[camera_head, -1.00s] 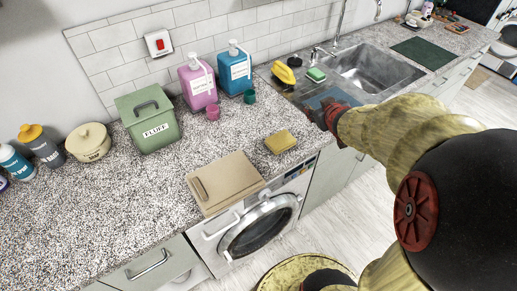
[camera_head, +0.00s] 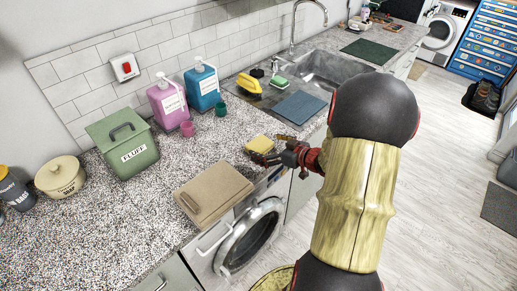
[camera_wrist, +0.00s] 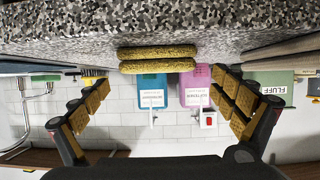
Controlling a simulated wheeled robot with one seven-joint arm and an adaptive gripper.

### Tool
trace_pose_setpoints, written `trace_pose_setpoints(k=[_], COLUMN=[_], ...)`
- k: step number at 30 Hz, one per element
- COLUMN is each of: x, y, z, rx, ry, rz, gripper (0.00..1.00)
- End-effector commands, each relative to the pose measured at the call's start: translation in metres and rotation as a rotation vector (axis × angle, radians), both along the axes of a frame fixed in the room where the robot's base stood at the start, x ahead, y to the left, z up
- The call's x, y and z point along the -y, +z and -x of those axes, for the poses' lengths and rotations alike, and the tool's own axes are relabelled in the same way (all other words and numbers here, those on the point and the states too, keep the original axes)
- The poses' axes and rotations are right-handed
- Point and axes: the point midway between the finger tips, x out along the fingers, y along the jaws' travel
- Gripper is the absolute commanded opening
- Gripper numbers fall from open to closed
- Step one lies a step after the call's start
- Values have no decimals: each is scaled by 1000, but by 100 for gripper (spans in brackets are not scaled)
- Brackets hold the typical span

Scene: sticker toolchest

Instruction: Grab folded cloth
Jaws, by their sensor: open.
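The folded cloth (camera_head: 260,143) is yellow and lies on the speckled counter near its front edge. In the wrist view, which is upside down, the cloth (camera_wrist: 158,53) shows as two stacked yellow layers against the counter. My gripper (camera_head: 265,158) is at the counter's front edge, close in front of the cloth. In the wrist view my gripper (camera_wrist: 162,88) is open and empty, with its padded fingers spread on either side of the cloth's line. The cloth lies beyond the fingertips, and I cannot tell the exact gap.
A tan board (camera_head: 214,190) lies left of the cloth. A pink bottle (camera_head: 168,105), a blue bottle (camera_head: 203,88) and small cups stand behind it. A blue-grey flat sheet (camera_head: 299,107) lies by the sink (camera_head: 335,70). A green FLUFF box (camera_head: 124,148) stands further left.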

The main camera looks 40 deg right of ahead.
Motion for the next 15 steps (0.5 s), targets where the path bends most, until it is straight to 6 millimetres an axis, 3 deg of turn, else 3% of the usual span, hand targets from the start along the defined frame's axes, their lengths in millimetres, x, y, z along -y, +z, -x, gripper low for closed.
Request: trace_pose_setpoints(k=[9, 15], x=[-1, 0], y=[-20, -18], z=[-38, -40], rx=[-1, 0], ry=[2, 0], rz=[0, 0], gripper=[97, 97])
